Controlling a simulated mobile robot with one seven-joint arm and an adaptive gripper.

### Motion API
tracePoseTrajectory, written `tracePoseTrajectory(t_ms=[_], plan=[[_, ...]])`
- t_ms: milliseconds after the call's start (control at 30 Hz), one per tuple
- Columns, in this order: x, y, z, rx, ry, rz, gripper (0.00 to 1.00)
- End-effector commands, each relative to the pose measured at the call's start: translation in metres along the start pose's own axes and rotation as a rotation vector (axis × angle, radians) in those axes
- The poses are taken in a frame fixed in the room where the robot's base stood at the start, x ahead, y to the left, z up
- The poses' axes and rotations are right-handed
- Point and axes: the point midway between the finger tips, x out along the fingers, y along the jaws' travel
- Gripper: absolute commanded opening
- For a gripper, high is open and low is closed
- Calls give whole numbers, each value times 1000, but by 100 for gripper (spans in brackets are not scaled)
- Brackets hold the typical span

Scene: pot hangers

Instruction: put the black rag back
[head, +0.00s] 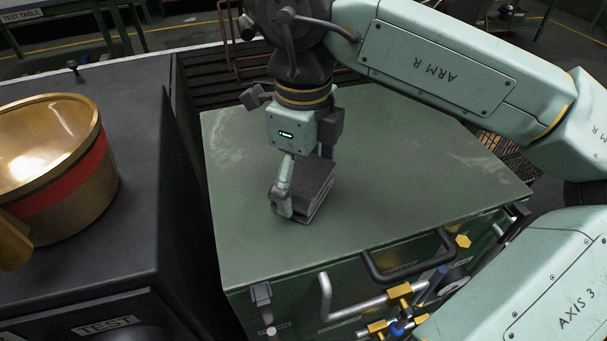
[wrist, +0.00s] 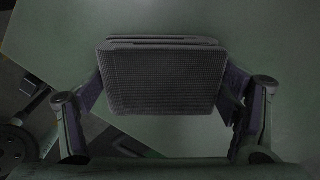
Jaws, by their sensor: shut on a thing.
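The black rag (head: 312,186) is a folded dark grey-black stack of cloth on or just above the top of the green cabinet (head: 400,150), left of its middle. I cannot tell if it touches the top. My gripper (head: 291,208) reaches down over it from above. In the wrist view the rag (wrist: 160,80) sits between both fingers (wrist: 165,95), which press on its left and right sides. Its folded layers show along the upper edge. The far finger is mostly hidden behind the rag in the head view.
A brass pot (head: 60,160) with a red band stands on the dark counter (head: 130,235) at left, with a gap between counter and cabinet. A black handle (head: 410,262) and pipes with brass fittings (head: 400,290) stick out at the cabinet's front. The right side of the cabinet top is clear.

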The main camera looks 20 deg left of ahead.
Motion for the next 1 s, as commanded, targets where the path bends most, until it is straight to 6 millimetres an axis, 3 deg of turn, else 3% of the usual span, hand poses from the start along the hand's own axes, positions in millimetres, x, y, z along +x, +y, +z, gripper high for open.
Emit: tracePoseTrajectory(t_ms=[300, 667, 767, 1000], plan=[[1, 0, 0, 0, 0, 0, 100], [-2, 0, 0, 0, 0, 0, 100], [-9, 0, 0, 1, 0, -1, 100], [-57, 0, 1, 1, -1, -3, 100]])
